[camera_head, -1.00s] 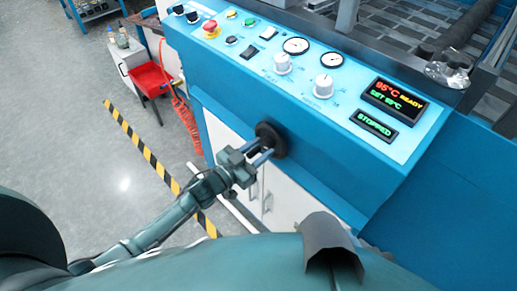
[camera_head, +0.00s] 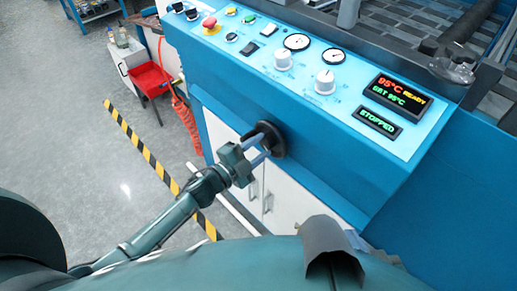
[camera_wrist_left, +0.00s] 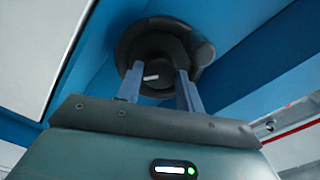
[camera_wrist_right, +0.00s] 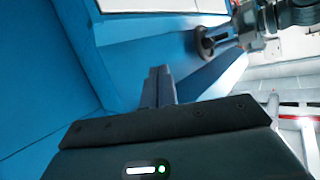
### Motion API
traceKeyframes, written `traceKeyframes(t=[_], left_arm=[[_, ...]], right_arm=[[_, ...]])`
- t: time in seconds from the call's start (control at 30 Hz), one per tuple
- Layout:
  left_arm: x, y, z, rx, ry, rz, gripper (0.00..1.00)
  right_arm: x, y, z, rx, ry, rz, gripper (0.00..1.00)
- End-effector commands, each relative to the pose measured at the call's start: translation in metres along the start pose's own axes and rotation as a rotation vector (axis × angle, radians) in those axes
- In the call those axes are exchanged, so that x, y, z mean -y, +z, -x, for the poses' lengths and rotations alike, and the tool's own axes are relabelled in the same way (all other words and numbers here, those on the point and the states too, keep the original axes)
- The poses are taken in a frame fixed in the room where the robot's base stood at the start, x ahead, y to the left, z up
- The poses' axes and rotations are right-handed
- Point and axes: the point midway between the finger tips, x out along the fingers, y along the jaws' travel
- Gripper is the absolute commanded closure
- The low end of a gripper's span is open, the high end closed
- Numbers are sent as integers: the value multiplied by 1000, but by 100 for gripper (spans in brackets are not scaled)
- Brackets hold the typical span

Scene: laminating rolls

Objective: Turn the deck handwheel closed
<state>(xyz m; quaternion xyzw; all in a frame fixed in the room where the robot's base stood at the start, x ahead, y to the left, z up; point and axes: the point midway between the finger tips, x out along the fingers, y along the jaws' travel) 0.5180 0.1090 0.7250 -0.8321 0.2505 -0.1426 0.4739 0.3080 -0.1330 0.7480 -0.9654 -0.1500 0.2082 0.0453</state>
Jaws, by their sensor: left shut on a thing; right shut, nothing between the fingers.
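The black round deck handwheel (camera_head: 279,142) sits on the blue front face of the machine, below the control panel. In the left wrist view it fills the top middle (camera_wrist_left: 200,50), with a white mark on its hub. My left gripper (camera_head: 262,148) is shut on the handwheel, one finger on each side of the hub. The fingertips also show in the left wrist view (camera_wrist_left: 160,80). The handwheel shows in the right wrist view too (camera_wrist_right: 204,42), with the left gripper at it. My right gripper (camera_wrist_right: 160,75) is shut and empty, apart from the handwheel, near the blue face.
White cabinet doors (camera_head: 285,200) stand below the handwheel. A red bin (camera_head: 152,80) and striped floor tape (camera_head: 150,160) lie left.

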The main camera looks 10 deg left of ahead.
Motion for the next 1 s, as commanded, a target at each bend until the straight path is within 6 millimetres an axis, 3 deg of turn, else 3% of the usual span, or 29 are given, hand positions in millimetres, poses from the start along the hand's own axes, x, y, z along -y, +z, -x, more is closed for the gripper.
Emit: traceKeyframes(t=[0.5,1.0], left_arm=[[-1,0,0,-2,-1,-423,86],[0,-1,0,-2,0,-566,86]], right_arm=[[-4,1,5,-42,10,15,100],[-5,1,9,-51,13,21,100]])
